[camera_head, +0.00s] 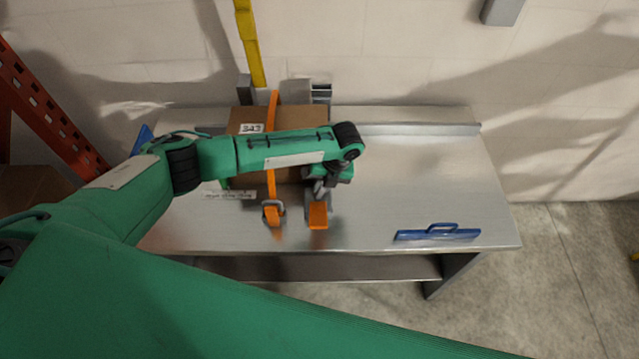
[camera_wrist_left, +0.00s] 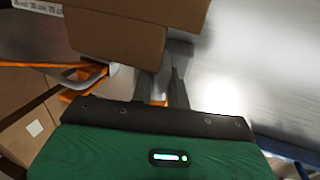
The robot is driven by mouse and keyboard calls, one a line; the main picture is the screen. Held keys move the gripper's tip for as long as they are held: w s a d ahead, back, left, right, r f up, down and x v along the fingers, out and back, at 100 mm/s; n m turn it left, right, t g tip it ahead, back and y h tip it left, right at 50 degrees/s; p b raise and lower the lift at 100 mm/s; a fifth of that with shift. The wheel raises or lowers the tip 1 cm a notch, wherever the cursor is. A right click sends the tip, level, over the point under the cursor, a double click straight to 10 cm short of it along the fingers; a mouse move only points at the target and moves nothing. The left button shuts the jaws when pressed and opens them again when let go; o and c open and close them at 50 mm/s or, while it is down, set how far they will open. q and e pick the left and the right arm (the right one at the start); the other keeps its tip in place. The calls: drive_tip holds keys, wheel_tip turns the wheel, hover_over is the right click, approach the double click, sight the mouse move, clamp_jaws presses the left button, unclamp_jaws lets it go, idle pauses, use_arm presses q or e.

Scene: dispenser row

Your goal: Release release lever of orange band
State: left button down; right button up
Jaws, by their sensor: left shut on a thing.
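A cardboard box (camera_head: 290,117) stands on the left part of a metal bench, with an orange band (camera_head: 271,176) running over it. The band's front end passes through a grey ring (camera_head: 273,205) near the bench's front. Right of it, a grey piece with an orange tab, the release lever (camera_head: 318,215), lies in front of the box. My left gripper (camera_head: 322,189) points down at this lever and is shut on it; the fingertips are partly hidden. In the left wrist view the fingers (camera_wrist_left: 167,88) are beside the box (camera_wrist_left: 120,38), with the band (camera_wrist_left: 40,65) at left. My right gripper is out of view.
A blue handled tool (camera_head: 438,233) lies at the bench's right front. The bench top (camera_head: 420,180) is mostly clear on the right.

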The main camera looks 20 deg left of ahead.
use_arm(q)
drive_tip(key=shift+w+d+y, duration=0.15)
drive_tip(key=shift+d+y, duration=0.05)
drive_tip(key=shift+y, duration=0.3)
drive_tip(key=c, duration=1.4)
unclamp_jaws()
drive_tip(key=shift+o, duration=0.2)
drive_tip(key=b+v, duration=0.4)
drive_tip(key=v, duration=0.9)
drive_tip(key=shift+w+d+r, duration=0.2)
drive_tip(key=shift+r, duration=0.1)
drive_tip(key=shift+f, duration=0.1)
